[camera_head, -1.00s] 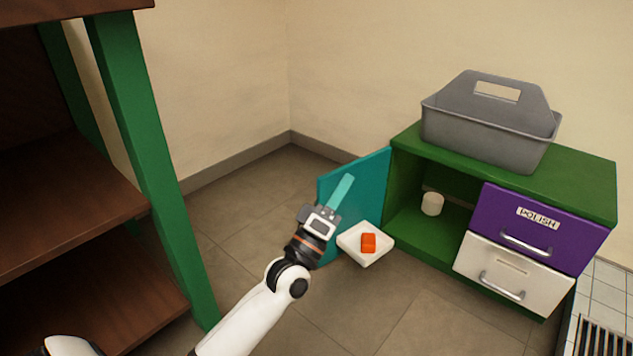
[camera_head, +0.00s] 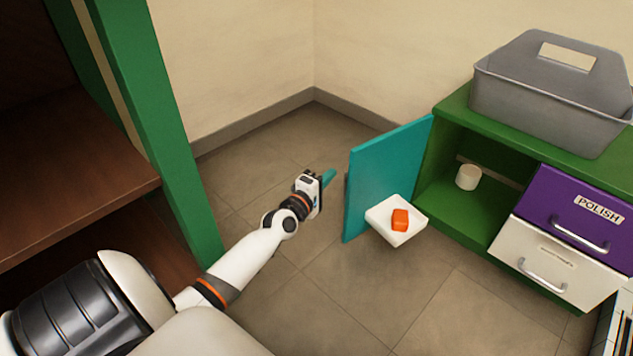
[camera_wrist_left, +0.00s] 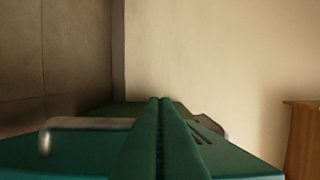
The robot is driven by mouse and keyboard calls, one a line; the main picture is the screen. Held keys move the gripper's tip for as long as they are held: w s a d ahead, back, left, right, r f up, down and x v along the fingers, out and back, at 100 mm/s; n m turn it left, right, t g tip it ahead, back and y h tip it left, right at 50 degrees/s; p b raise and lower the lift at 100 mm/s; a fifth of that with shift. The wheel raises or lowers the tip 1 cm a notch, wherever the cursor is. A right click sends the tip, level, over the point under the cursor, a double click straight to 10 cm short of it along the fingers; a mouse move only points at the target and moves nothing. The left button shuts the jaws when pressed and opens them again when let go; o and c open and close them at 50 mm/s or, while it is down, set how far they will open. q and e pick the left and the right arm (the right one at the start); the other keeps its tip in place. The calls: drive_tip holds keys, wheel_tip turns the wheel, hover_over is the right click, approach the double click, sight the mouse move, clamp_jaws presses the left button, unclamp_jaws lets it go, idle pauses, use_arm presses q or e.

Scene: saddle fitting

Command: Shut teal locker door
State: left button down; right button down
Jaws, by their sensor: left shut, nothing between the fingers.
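The teal locker door (camera_head: 386,165) stands wide open, swung out to the left of the green locker (camera_head: 440,200). My left gripper (camera_head: 330,177) is left of the door, on its outer side, with its teal fingers shut and empty and pointing toward it. In the head view a small gap shows between fingertips and door; contact is not visible. In the left wrist view the shut fingers (camera_wrist_left: 162,105) lie over a teal surface (camera_wrist_left: 85,152) with a metal bar handle (camera_wrist_left: 85,124). My right gripper is out of view.
The locker holds a white cup (camera_head: 468,177), a purple drawer (camera_head: 570,215) and a white drawer (camera_head: 545,262). A grey caddy (camera_head: 540,100) stands on top. A green-posted shelf (camera_head: 150,120) stands left.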

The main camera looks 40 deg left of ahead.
use_arm(q)
drive_tip(key=shift+d, duration=1.9)
